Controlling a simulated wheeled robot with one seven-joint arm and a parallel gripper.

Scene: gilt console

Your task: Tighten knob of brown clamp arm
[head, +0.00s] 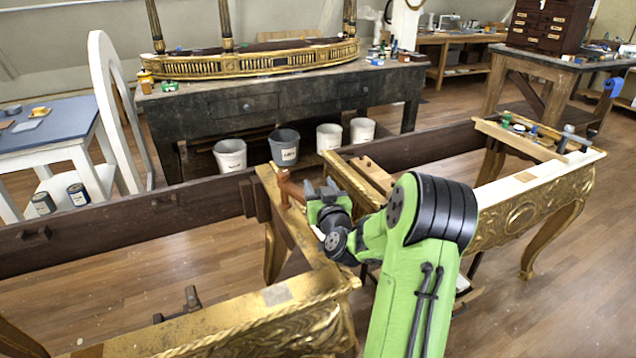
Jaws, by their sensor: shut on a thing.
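The brown clamp arm (286,190) is a reddish-brown piece standing at the gilt console's near inner corner, left of my gripper. My gripper (312,188) reaches in from the right, and its dark fingers meet the right side of the brown piece. It is shut on what looks like the knob of the clamp arm. The knob itself is mostly hidden by the fingers and is too small to make out.
The gilt console frame (225,308) surrounds the gripper, with carved rails and dark inner boards. A dark clamp (191,298) sits at the lower left.

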